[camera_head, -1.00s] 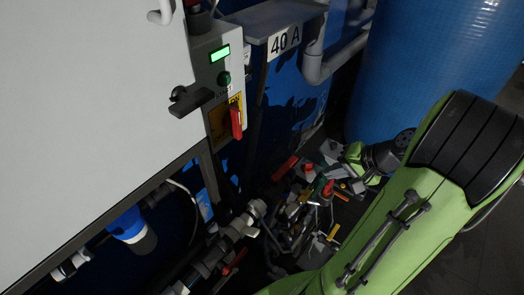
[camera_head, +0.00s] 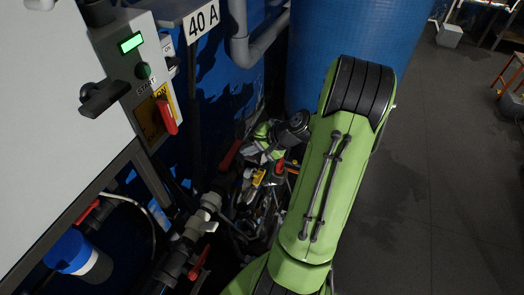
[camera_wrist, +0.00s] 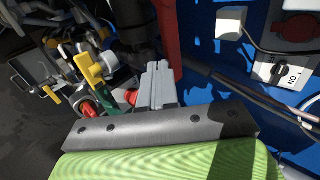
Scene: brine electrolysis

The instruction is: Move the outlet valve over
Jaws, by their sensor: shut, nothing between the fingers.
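A long red valve handle (camera_head: 230,155) stands by the dark pipework against the blue wall, left of my gripper in the head view. It also shows in the wrist view as a red upright bar (camera_wrist: 168,40), just beyond the fingertips. My gripper (camera_wrist: 157,70) is shut and empty, its grey fingers together close to the red bar. I cannot tell whether they touch it. In the head view my gripper (camera_head: 249,148) is small and partly lost against the clutter. Another red handle (camera_head: 200,262) sits on the lower pipe. Which handle is the outlet valve is not marked.
A control cabinet (camera_head: 145,70) with a red switch stands at left. A large blue tank (camera_head: 330,35) is behind my arm. Loose tools and fittings (camera_head: 258,200) crowd the floor below. A switch box (camera_wrist: 280,72) and cables are right in the wrist view. Open floor (camera_head: 440,190) lies right.

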